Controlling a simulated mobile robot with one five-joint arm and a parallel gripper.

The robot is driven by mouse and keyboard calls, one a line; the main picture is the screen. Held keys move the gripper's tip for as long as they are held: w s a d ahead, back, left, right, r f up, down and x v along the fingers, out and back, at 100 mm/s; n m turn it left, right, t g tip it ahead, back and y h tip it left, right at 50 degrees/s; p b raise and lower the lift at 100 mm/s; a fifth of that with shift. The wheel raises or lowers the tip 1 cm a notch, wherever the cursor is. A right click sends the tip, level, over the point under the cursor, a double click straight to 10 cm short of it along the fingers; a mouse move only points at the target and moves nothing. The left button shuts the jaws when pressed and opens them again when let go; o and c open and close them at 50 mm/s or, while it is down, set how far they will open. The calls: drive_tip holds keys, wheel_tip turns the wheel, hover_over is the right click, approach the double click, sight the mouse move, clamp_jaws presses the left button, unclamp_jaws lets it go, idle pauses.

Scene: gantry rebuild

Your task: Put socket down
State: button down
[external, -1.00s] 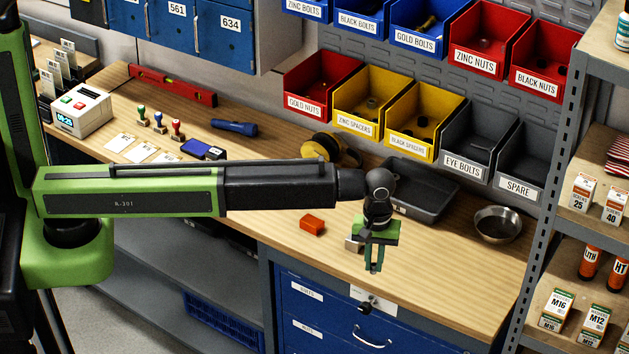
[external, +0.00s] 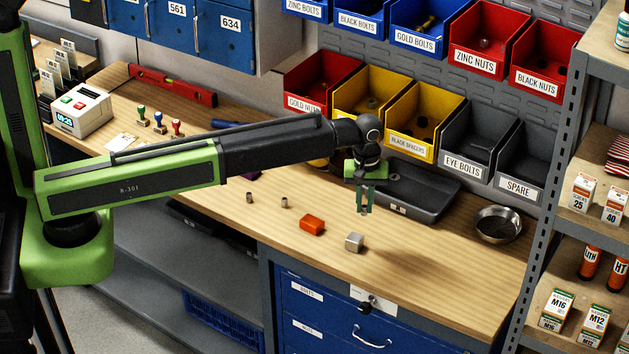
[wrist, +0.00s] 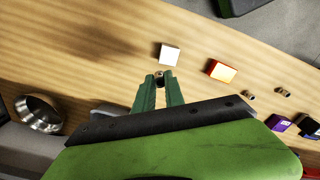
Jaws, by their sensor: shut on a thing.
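My gripper (external: 364,204) points down and hangs above the wooden bench, in front of the dark grey tray. In the wrist view, its green fingers (wrist: 158,90) are shut on a small dark metal socket (wrist: 160,79) at the tips. The socket is hard to make out in the external view.
An orange block (external: 312,225) and a silver block (external: 354,243) lie near the bench's front. The grey tray (external: 440,211) is behind my gripper, with a steel bowl (external: 498,225) to its right. Bare bench (external: 430,275) lies front right. Labelled bins (external: 409,143) line the back.

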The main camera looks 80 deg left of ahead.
drive_tip(key=b, duration=0.7)
hover_over(365, 218)
drive_tip(key=f, duration=0.7)
drive_tip(key=shift+s+d, duration=0.1)
drive_tip(key=shift+d, duration=0.15)
drive_tip(key=shift+a, duration=0.35)
wheel_tip(365, 218, down, 4)
drive_tip(key=b, duration=0.4)
drive_tip(key=shift+f, duration=0.15)
drive_tip(key=shift+d+r, duration=0.1)
drive_tip(key=shift+r, duration=0.1)
drive_tip(key=shift+f, duration=0.15)
drive_tip(key=c, duration=1.9)
unclamp_jaws()
drive_tip(key=shift+f, duration=0.1)
drive_tip(key=o, duration=0.5)
drive_tip(key=shift+r, duration=0.2)
